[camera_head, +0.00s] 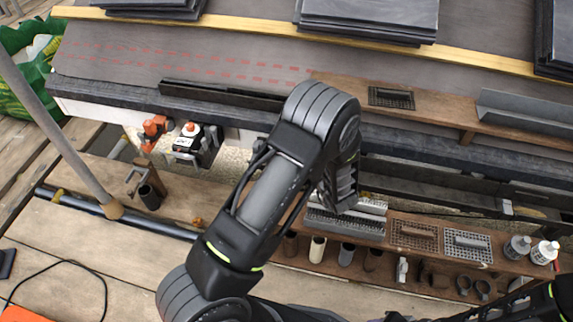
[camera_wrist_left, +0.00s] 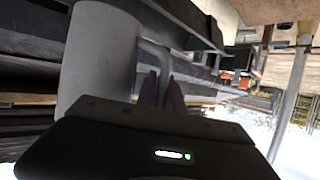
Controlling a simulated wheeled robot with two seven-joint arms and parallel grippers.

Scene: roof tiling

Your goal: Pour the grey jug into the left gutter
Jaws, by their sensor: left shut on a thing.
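My left gripper (camera_wrist_left: 163,90) is shut on the handle of the grey jug (camera_wrist_left: 98,50) in the left wrist view. The jug's body stands beside the fingers; its contents are not visible. In the head view my left arm reaches up from the bottom and bends down over the eave, and the jug is hidden behind it. A dark trough (camera_head: 225,95), which looks like the left gutter, runs along the roof edge left of my arm. Another dark gutter length (camera_head: 430,188) lies to the right. My right gripper is not in view; part of that arm shows at bottom right.
A wooden rack (camera_head: 400,268) holds grates, short pipes and two white bottles (camera_head: 532,248). A grey channel piece (camera_head: 525,112) and a grate (camera_head: 391,97) lie on the upper plank. Slate stacks (camera_head: 368,18) sit on the roof.

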